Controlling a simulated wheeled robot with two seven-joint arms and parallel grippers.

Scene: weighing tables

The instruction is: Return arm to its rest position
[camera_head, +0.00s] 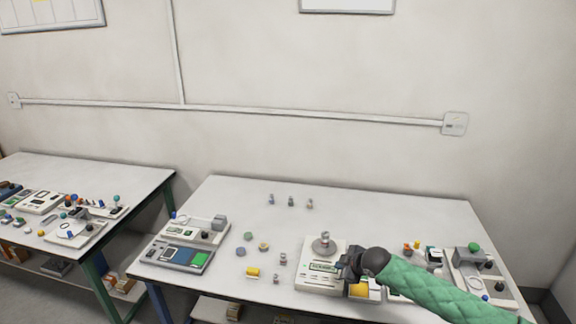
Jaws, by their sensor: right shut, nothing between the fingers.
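My right arm, in a green quilted sleeve, comes in from the lower right over the table. My right gripper (347,268) is dark, shut and empty. It is beside and partly in front of a white scale (313,278) with a round pan and a small weight-like object (324,239) on it. The arm hides part of the table and of the things behind it. My left gripper is not in view.
The near table (400,207) holds a panel device (184,249) at left, another device (473,265) at right, a yellow block (253,272) and several small weights (291,201). A second cluttered table (88,168) stands left. The back middle is mostly clear.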

